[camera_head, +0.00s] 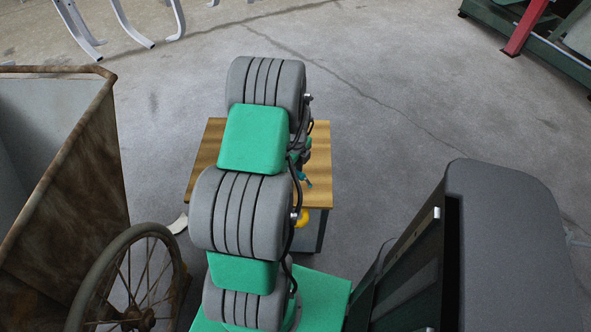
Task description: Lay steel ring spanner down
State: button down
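My arm of grey ringed joints and green links stretches forward over a small wooden-topped table (203,166) and hides most of its middle. I cannot make out my gripper; the arm covers the place where its end would be. The steel ring spanner cannot be made out either. Small dark and teal parts (307,181) show just right of the arm over the tabletop; I cannot tell what they belong to.
A rusty cart (75,165) with a spoked wheel (140,285) stands at left. A dark grey cabinet-like body (515,235) stands at right. A yellow item (302,218) shows below the tabletop. Pale metal frames (130,28) stand at the back left. Concrete floor beyond the table is clear.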

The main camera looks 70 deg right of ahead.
jog(key=shift+f, duration=0.2)
jog(key=c, duration=0.8)
grip_release()
jog(key=shift+o, duration=0.2)
jog(key=shift+r, duration=0.15)
jog(key=shift+r+p, duration=0.95)
jog(key=shift+r, duration=0.45)
notch_tip(320, 180, up, 6)
jog(key=p, duration=0.4)
jog(key=shift+r, duration=0.1)
